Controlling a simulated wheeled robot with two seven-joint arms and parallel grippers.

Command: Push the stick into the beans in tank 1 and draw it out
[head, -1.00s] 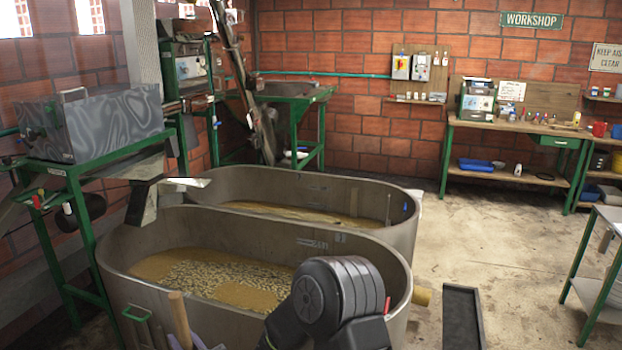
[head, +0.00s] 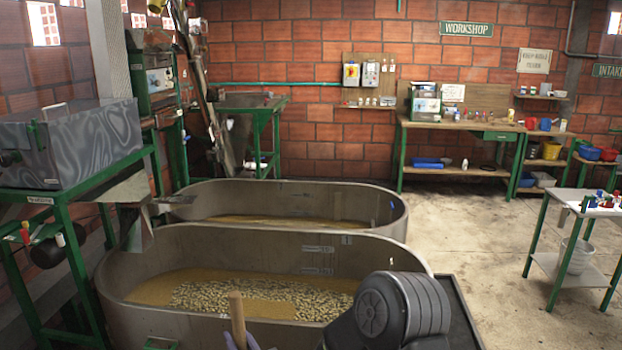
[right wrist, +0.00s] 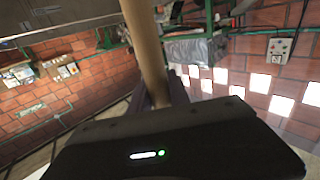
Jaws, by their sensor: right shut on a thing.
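A round wooden stick (head: 237,318) stands nearly upright in front of the near tank's front wall in the head view. My right gripper (head: 241,343) is shut on it, with only the purple fingertips showing at the bottom edge. In the right wrist view the stick (right wrist: 145,50) rises from between the fingers (right wrist: 157,98). The near oval tank (head: 190,325) holds pale beans (head: 250,295) in yellow-brown liquid. My left gripper is not in view.
A second oval tank (head: 395,205) stands close behind the near one. A grey box on a green frame (head: 70,195) stands at the left, with a metal chute near the tank rim. A small metal table (head: 560,265) stands at the right. The concrete floor between is mostly clear.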

